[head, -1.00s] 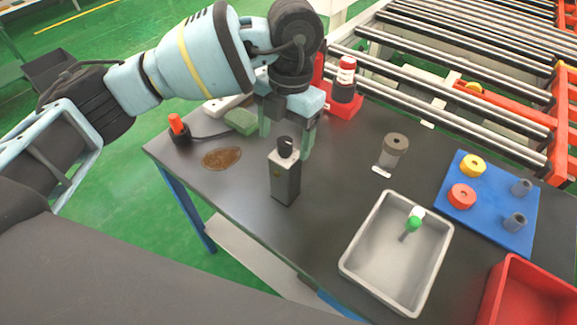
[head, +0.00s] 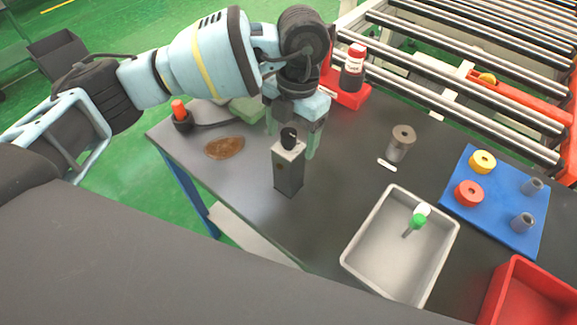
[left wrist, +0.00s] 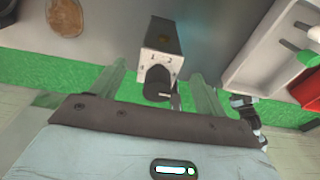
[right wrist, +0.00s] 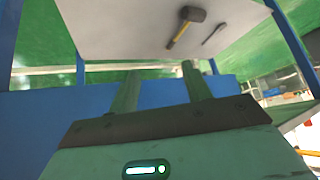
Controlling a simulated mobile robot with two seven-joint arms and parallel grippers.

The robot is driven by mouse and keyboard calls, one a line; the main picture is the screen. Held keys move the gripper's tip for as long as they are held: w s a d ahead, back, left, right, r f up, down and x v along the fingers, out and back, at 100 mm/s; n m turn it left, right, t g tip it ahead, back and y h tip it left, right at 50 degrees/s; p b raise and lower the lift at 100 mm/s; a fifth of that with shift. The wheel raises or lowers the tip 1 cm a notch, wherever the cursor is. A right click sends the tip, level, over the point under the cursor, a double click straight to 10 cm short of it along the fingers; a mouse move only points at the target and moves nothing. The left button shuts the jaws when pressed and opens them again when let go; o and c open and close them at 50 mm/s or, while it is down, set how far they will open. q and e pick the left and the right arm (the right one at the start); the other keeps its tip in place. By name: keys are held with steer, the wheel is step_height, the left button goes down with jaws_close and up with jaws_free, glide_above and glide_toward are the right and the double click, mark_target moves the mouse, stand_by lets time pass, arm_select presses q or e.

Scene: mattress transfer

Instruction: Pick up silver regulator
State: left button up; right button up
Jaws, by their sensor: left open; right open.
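The silver regulator (head: 289,172) is a grey upright box with a black knob on top, standing on the dark table. My left gripper (head: 291,142) is open, with its green fingers on either side of the regulator's upper part. In the left wrist view the regulator (left wrist: 162,42) shows between the two open fingers (left wrist: 158,85), with a gap on each side. My right gripper (right wrist: 160,92) is open and empty, below table height, facing a blue frame and a shelf.
A grey tray (head: 364,266) with a green-and-white item stands right of the regulator. A blue board (head: 499,222) holds rings and pegs. A brown patch (head: 224,148) lies left. A red holder (head: 350,97) with a bottle stands behind. A hammer (right wrist: 188,27) lies on the lower shelf.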

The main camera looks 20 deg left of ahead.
mark_target(289, 149)
arm_select(q)
steer(key=shift+s+a+f, duration=0.1)
steer(key=shift+s+f, duration=0.05)
steer(key=shift+f, duration=0.85)
steer(key=shift+s+a+f, duration=0.1)
steer(key=shift+f, duration=0.85)
jaws_close()
steer(key=shift+r, duration=0.1)
